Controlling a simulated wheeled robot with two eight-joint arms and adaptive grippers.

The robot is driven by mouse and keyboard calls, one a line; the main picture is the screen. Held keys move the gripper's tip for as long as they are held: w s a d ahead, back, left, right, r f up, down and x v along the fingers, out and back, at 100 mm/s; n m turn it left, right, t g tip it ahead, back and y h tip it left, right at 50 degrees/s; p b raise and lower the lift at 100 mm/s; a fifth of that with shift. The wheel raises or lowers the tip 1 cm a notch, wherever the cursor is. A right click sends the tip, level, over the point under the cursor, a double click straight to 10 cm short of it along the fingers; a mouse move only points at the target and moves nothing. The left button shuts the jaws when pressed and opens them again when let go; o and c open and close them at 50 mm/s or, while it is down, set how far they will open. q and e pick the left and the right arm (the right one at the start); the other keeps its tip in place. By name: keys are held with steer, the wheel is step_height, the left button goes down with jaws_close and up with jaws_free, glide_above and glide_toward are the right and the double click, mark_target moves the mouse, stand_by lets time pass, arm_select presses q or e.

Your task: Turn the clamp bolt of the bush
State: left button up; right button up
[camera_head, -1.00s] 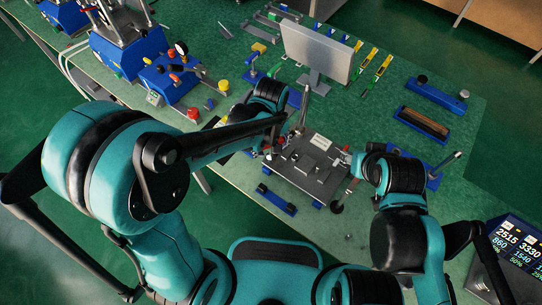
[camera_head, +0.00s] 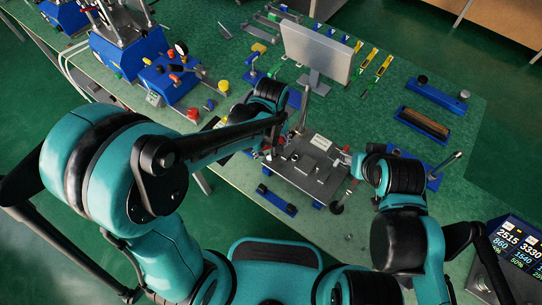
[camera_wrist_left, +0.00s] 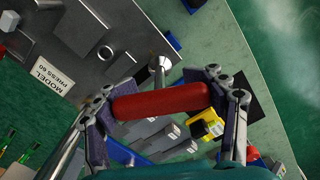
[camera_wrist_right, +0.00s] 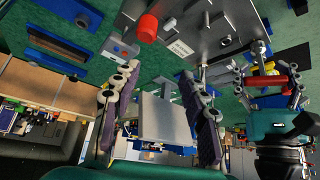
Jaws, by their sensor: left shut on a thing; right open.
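My left gripper (camera_head: 270,152) is shut on a red handle (camera_wrist_left: 162,102), seen crosswise between its fingers in the left wrist view. The handle and that gripper also show at the right of the right wrist view (camera_wrist_right: 268,80). A steel bolt-like pin (camera_wrist_left: 159,66) stands just beyond the handle in the left wrist view; I cannot tell if they are joined. The grey press plate (camera_head: 318,190) carries a white label and small metal blocks. Which part is the bush's clamp bolt is unclear. My right gripper (camera_wrist_right: 158,108) is open and empty; a red cap (camera_wrist_right: 147,28) lies beyond its fingers.
A grey monitor-like panel (camera_head: 316,52) stands behind the plate. A blue tray (camera_head: 423,124) and a blue bar (camera_head: 436,92) lie at the right. Blue presses (camera_head: 122,52) stand at the far left. The green bench top is bare between panel and tray.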

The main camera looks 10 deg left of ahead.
arm_select(q)
steer(key=shift+r+p, duration=2)
steer(key=shift+r, duration=0.5)
